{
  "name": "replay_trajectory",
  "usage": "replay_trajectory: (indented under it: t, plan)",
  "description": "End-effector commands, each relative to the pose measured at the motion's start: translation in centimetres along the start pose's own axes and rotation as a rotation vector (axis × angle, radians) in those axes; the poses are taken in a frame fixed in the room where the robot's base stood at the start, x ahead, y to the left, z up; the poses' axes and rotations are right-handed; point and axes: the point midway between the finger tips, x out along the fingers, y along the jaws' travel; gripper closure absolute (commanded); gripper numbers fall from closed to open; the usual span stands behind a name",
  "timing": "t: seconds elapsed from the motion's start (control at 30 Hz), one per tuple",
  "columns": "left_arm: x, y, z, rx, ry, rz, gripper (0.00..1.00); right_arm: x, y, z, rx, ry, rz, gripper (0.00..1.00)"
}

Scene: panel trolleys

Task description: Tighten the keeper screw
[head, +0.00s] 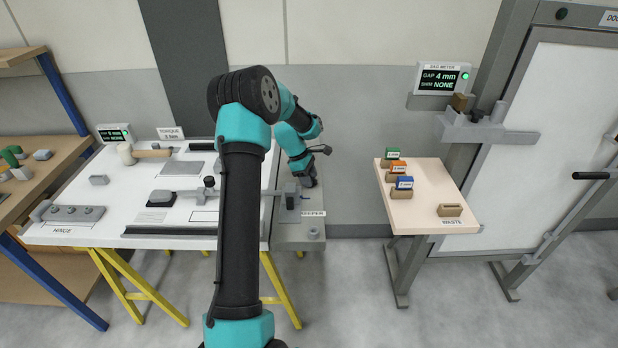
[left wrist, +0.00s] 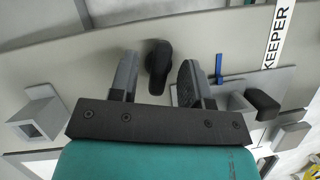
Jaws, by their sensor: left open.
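The keeper station is a grey plate (head: 292,237) at the right end of the white bench, with a KEEPER label (head: 313,213); the label also shows in the left wrist view (left wrist: 279,35). My left gripper (head: 309,182) is at the far part of this plate. In the left wrist view its two fingers are apart, and a black rounded knob (left wrist: 158,58) shows between them, with gaps on both sides. The knob looks like the screw's handle, but the screw itself cannot be made out. My right gripper is not in view.
A long bar, a mallet (head: 145,153) and a hinge (head: 75,214) lie on the bench. A side table (head: 425,190) holds coloured shim blocks. The gap meter (head: 441,79) reads 4 mm, shim NONE.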

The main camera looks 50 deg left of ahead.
Motion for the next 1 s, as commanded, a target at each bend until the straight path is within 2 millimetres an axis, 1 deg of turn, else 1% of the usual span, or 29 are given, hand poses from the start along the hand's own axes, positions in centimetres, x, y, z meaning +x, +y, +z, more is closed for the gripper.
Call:
replay_trajectory:
  t: [0.1,0.13,0.57,1.0]
  plan:
    - [-0.01,0.0,0.01,0.0,0.0,0.0,0.56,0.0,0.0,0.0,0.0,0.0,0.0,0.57]
    - [-0.02,-0.01,0.01,0.0,0.0,0.0,0.58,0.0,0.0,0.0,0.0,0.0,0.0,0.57]
    - [-0.02,-0.01,0.01,0.0,0.0,-0.001,0.99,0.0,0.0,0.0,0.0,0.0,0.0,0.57]
    - [0.06,-0.01,0.01,0.04,0.0,-0.019,1.0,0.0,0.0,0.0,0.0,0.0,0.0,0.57]
